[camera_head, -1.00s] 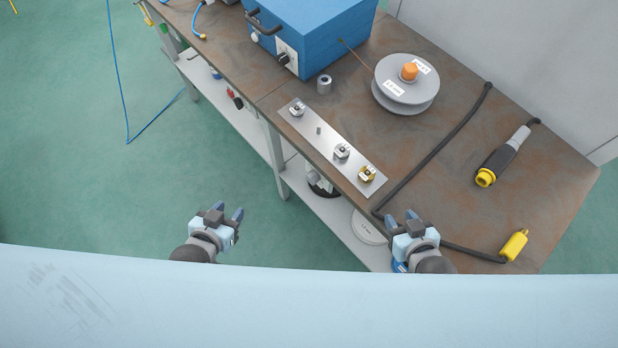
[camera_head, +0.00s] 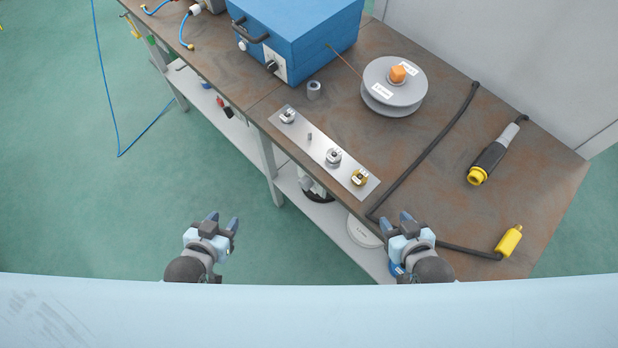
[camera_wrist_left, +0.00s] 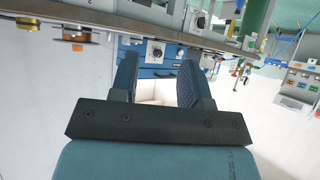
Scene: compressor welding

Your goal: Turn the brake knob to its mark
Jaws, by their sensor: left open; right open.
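An orange knob (camera_head: 397,74) sits on top of a grey wire spool (camera_head: 378,96) with white labels, at the back of the brown workbench; it may be the brake knob. Its mark is too small to make out. My left gripper (camera_head: 224,224) is open and empty over the floor, left of the bench and far from the spool. In the left wrist view its two dark fingers (camera_wrist_left: 157,82) stand apart with nothing held. My right gripper (camera_head: 399,220) is open and empty by the bench's front edge, well in front of the spool.
A metal plate (camera_head: 320,152) with several small fittings lies near the bench's front edge. A blue box (camera_head: 300,33) stands behind it. A black cable (camera_head: 428,150) and a yellow-ended connector (camera_head: 494,157) lie to the right.

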